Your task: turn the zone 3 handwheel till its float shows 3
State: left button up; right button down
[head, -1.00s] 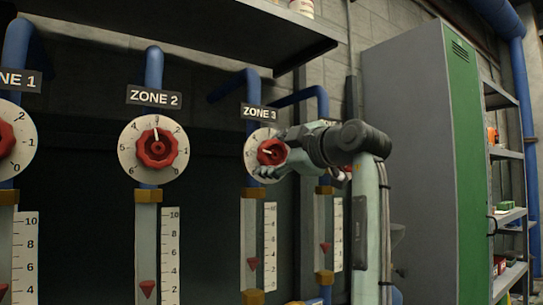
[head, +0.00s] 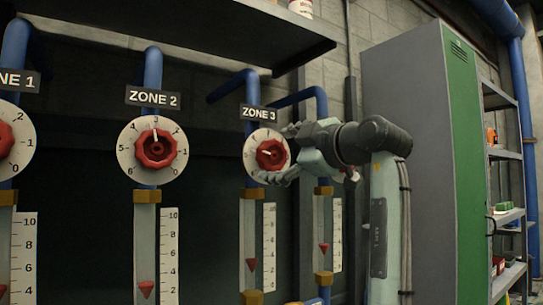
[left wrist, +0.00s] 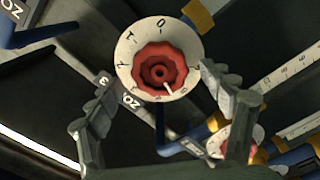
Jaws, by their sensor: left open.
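The zone 3 handwheel (head: 271,155) is a red knob with a white pointer on a pale numbered dial, under the ZONE 3 sign (head: 259,112). In the head view its pointer aims left and slightly up. The zone 3 float (head: 251,264) is a small red marker low in the tube, roughly between 2 and 4 on its scale (head: 269,240). My left gripper (head: 275,154) is open at the dial's right side. In the left wrist view its spread fingers (left wrist: 156,77) flank the handwheel (left wrist: 157,70), clear of the red knob. My right gripper is out of view.
The zone 2 handwheel (head: 156,149) and the zone 1 handwheel (head: 5,139) are to the left. Blue pipes (head: 316,110) run beside zone 3, with another gauge tube behind. A shelf (head: 190,25) overhangs the dials. A grey and green cabinet (head: 410,100) stands at right.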

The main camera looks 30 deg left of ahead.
pick_arm(q)
jog(key=v, duration=0.8)
jog(key=shift+d, duration=0.35)
jog(key=shift+s, duration=0.15)
